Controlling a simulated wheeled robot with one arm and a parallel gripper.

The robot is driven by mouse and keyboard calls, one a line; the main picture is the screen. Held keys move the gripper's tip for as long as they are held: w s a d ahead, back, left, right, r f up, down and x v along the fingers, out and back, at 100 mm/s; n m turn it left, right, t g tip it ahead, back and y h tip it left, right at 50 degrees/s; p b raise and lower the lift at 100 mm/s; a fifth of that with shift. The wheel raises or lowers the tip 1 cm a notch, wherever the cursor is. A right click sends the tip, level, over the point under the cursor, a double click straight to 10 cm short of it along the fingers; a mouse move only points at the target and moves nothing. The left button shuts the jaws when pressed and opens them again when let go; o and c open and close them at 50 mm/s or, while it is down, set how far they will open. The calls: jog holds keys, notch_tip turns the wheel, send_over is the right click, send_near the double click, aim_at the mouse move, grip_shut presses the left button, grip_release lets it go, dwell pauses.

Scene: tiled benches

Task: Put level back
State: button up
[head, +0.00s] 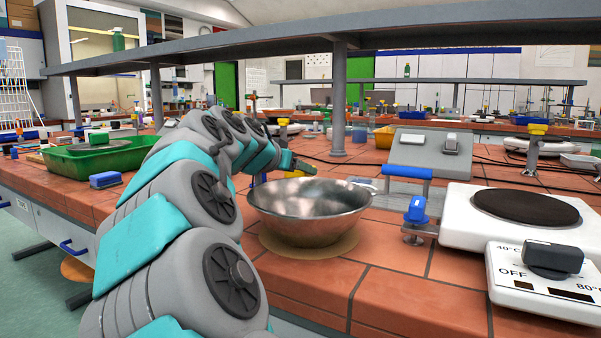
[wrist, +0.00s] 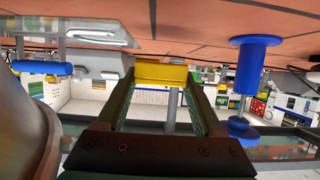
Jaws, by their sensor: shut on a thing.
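My gripper (wrist: 162,75) is shut on a small yellow block, which I take to be the level (wrist: 160,73). The block spans the gap between the two dark fingertips in the wrist view, which looks upside down. In the head view my gripper (head: 304,167) is just behind the far rim of the steel bowl, above the tiled bench (head: 410,283). I cannot tell whether the level touches the bench.
The steel bowl (head: 312,206) stands on a round mat (head: 310,248) close to my arm. A green tray (head: 75,165) is left. A shelf post (head: 338,110) stands behind.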

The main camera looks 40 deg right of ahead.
jog(key=shift+s+d+f, duration=0.25)
jog(key=shift+d, duration=0.25)
jog(key=shift+a+f, duration=0.1)
jog(key=shift+f, duration=0.3)
jog(key=shift+f+b, duration=0.55)
jog(key=shift+f, duration=0.15)
jog(key=o, duration=1.5)
jog(key=shift+r, duration=0.1)
jog(key=shift+r+p, duration=0.6)
jog(key=shift+p, duration=0.05)
jog(key=b+v, duration=0.1)
jog(key=v, duration=1.1)
jog(key=shift+b, duration=0.3)
